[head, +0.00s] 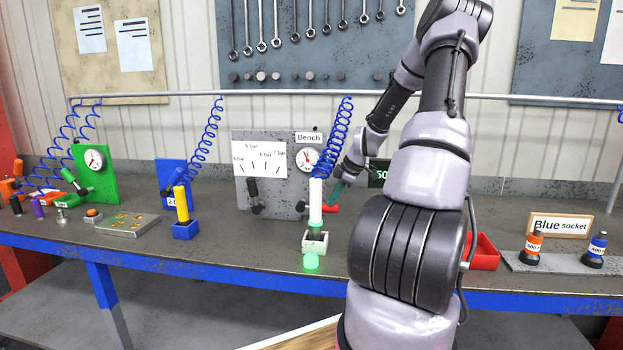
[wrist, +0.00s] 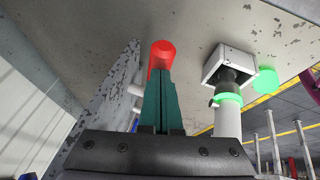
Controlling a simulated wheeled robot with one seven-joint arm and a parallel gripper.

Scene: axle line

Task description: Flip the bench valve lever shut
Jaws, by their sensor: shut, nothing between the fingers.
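The grey bench panel (head: 278,190) stands on the bench under a "Bench" label. It carries a round gauge (head: 308,159), a bar scale and a black lever (head: 254,194). The red valve lever (head: 331,209) sticks out near the panel's lower right, partly behind a white tool. My gripper (head: 338,189) is just above the red lever, its teal fingers shut and empty. In the wrist view the shut fingers (wrist: 162,90) point at the red lever's round end (wrist: 161,52) and overlap it. I cannot tell whether they touch it.
The upright white tool (head: 316,202) with green bands stands in a small white holder (head: 315,242), close left of my gripper. A green knob (head: 311,262) is in front. A red tray (head: 482,252) lies right, partly behind my arm. Blue coiled hose (head: 333,140) hangs above the tool.

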